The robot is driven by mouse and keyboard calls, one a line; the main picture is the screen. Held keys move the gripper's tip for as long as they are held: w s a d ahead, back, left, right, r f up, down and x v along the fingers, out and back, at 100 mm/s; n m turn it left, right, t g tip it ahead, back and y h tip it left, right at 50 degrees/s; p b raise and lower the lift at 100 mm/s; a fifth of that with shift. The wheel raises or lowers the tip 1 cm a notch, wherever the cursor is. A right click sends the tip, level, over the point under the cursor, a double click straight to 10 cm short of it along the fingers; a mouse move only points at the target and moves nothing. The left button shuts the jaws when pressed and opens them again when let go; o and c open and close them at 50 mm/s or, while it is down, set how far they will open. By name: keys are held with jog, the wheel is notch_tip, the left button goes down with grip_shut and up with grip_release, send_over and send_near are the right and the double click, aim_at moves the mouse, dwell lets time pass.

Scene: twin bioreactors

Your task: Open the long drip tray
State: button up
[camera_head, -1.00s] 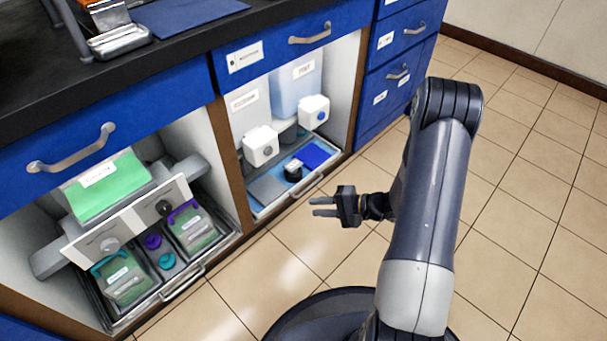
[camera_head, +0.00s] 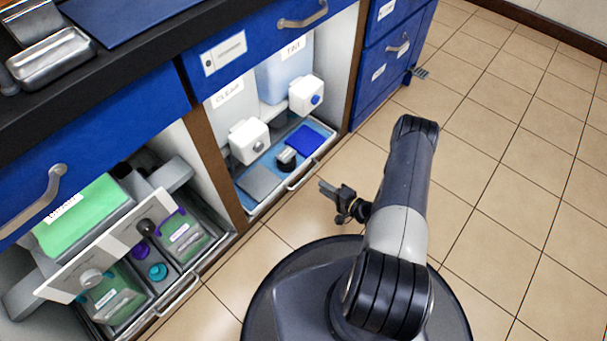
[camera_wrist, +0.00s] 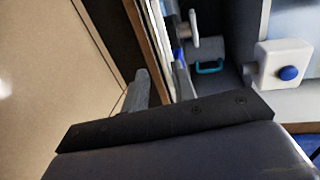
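Two shallow trays sit low in the open blue cabinet; I cannot tell which is the long drip tray. The left tray, with a pale bar handle (camera_head: 178,296), holds green-filled, labelled containers and teal and purple caps. The right tray (camera_head: 262,205) has its own front handle (camera_head: 303,176) and holds a grey plate, a dark round part and a blue block. My gripper (camera_head: 328,190) is open and empty, above the floor in front of the right tray's handle and apart from it. In the wrist view, a grey finger (camera_wrist: 138,92) shows above the dark palm.
A tilted white panel with knobs (camera_head: 115,250) overhangs the left tray. White dispensers (camera_head: 250,140) hang above the right tray. A brown post (camera_head: 215,165) divides the bays. Blue drawers stand at the right. Tiled floor (camera_head: 480,200) is clear.

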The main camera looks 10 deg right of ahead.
aim_at(305, 177)
jog(key=shift+b+x, duration=1.6)
jog(key=shift+x, duration=3.25)
jog(key=shift+c, duration=0.3)
grip_shut()
